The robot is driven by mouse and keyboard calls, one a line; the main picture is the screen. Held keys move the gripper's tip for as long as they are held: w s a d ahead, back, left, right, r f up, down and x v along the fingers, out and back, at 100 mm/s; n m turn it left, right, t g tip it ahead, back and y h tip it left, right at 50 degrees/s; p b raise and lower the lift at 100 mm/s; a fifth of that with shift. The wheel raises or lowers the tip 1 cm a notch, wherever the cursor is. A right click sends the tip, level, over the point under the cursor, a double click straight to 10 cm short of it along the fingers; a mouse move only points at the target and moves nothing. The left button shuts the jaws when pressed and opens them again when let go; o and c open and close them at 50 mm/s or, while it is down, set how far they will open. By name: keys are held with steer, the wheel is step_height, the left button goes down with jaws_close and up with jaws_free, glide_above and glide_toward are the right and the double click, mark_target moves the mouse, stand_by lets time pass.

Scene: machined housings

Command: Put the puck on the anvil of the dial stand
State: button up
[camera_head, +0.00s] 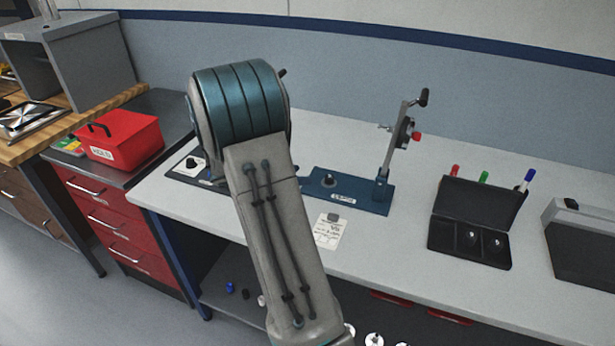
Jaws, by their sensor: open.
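The dial stand (382,190) is on the grey bench, with a blue base, an upright column and a dial (404,132) facing right. A small dark round piece on its base, seemingly the anvil (328,180), stands left of the column, partly near my arm's edge. I cannot tell for sure which thing is the puck; small round parts sit in an open black case (467,259), and pale round parts (374,339) show at the bottom edge. My arm crosses the middle of the view; my gripper is not visible.
A card (330,231) lies in front of the stand. A plate with a black knob (190,163) is left of my arm. A red box (122,141) stands on the left cabinet. Coloured markers stand behind the case. A grey bin (585,249) is at right.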

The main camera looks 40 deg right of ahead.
steer(key=s+a+r+m+t+y, duration=0.2)
steer(key=s+a+m+y, duration=0.4)
steer(key=a, duration=0.8)
steer(key=s+a+r+m+t+y, duration=0.2)
steer(key=s+a+r+m+y, duration=0.3)
steer(key=s+a+m, duration=0.5)
steer(key=s+a+y, duration=0.1)
steer(key=s+a, duration=0.1)
steer(key=a, duration=0.3)
steer(key=shift+s+m, duration=0.15)
steer(key=shift+m, duration=0.25)
steer(key=shift+r, duration=0.1)
